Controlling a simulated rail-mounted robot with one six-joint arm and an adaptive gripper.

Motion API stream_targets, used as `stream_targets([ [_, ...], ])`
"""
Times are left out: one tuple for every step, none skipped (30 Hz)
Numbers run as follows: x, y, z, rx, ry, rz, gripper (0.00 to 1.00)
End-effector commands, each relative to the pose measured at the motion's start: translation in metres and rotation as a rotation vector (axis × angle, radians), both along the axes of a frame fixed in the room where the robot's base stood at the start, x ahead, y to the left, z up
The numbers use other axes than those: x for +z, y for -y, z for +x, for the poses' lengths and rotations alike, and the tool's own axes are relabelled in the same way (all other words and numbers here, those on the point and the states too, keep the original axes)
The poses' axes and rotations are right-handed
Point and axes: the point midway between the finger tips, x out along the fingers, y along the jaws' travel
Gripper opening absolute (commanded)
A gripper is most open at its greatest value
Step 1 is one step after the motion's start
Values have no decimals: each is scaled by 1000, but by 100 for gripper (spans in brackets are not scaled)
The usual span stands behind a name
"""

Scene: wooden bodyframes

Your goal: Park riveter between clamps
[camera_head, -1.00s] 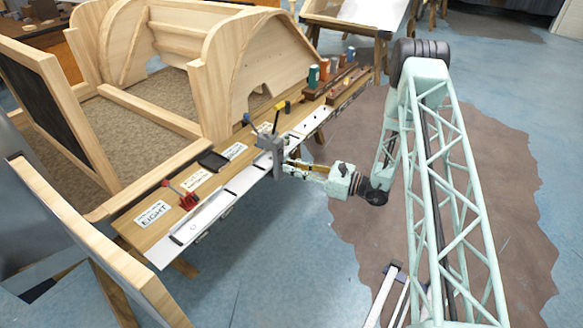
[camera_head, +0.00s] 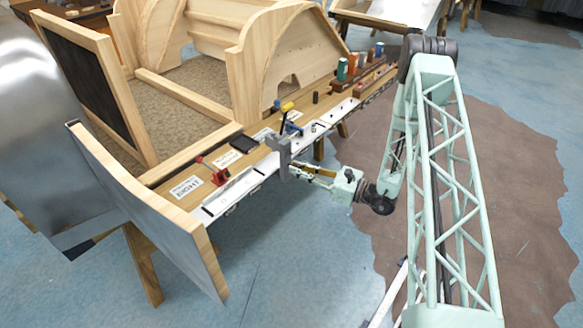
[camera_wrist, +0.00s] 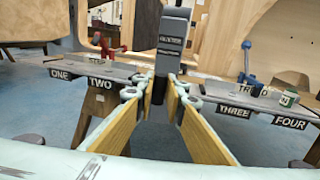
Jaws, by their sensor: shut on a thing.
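My gripper (camera_wrist: 160,92) is shut on the riveter, a dark grey block with a small label plate (camera_wrist: 172,30) in the wrist view. In the head view the riveter (camera_head: 282,155) is upright at the bench's front edge, with a dark stem and yellow-tipped handle above it. The red clamp (camera_head: 218,174) is to its left, and it also shows in the wrist view (camera_wrist: 104,46). The blue clamp (camera_head: 293,128) is just behind and right of it, and right of it in the wrist view (camera_wrist: 246,62). I cannot tell whether the riveter touches the bench.
The wooden bench (camera_head: 165,198) carries white signs, a black tray (camera_head: 236,150) and several coloured blocks farther right. Wooden bodyframes (camera_head: 265,75) stand behind. A large panel (camera_head: 150,205) stands at the front left. The floor in front is free.

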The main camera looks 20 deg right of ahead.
Motion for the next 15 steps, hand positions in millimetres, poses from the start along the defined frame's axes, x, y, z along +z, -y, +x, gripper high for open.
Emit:
stream_targets([
  [0,1,-1,-2,0,0,0],
  [0,1,-1,-3,0,0,0],
  [0,2,-1,-4,0,0,0],
  [0,2,-1,-4,1,-1,0],
  [0,2,-1,-4,1,-1,0],
  [0,2,-1,-4,1,-1,0],
  [0,2,-1,-4,1,-1,0],
  [0,1,-1,-4,1,-1,0],
  [0,1,-1,-4,1,-1,0],
  [0,1,-1,-3,1,-1,0],
  [0,1,-1,-3,1,-1,0],
  [0,1,-1,-3,1,-1,13],
  [0,1,-1,-3,1,-1,16],
  [0,1,-1,-3,1,-1,18],
  [0,1,-1,-3,1,-1,22],
])
